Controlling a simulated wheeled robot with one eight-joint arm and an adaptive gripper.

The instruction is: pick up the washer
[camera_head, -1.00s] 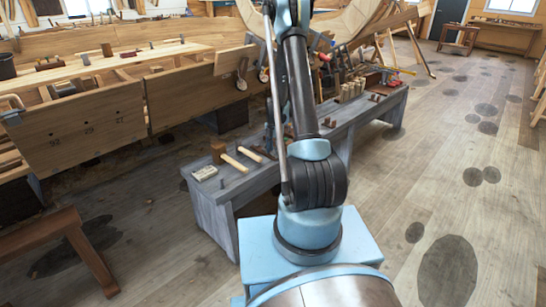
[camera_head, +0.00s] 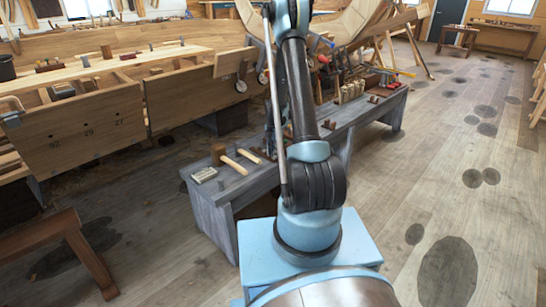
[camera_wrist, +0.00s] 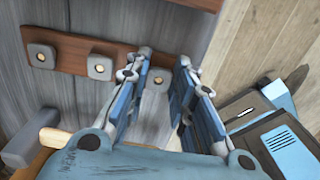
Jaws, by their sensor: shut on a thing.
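In the wrist view, a small pale square washer (camera_wrist: 157,79) with a dark centre shows between the two blue fingers of my gripper (camera_wrist: 163,68). The fingers are shut on it with a narrow gap between them, though their contact with it is hard to see. It is at the reddish-brown wooden strip (camera_wrist: 70,51). Two similar square pieces sit on that strip, one at the far left (camera_wrist: 41,56) and one in the middle (camera_wrist: 100,67). In the head view, my arm mostly covers my gripper, and the washer cannot be made out.
The grey bench (camera_head: 226,188) carries mallets (camera_head: 234,164), a small pale block (camera_head: 203,175) and other tools. A wooden hull side (camera_head: 90,132) stands at the left, with a brown trestle (camera_head: 62,232) in front. The plank floor at the right is open.

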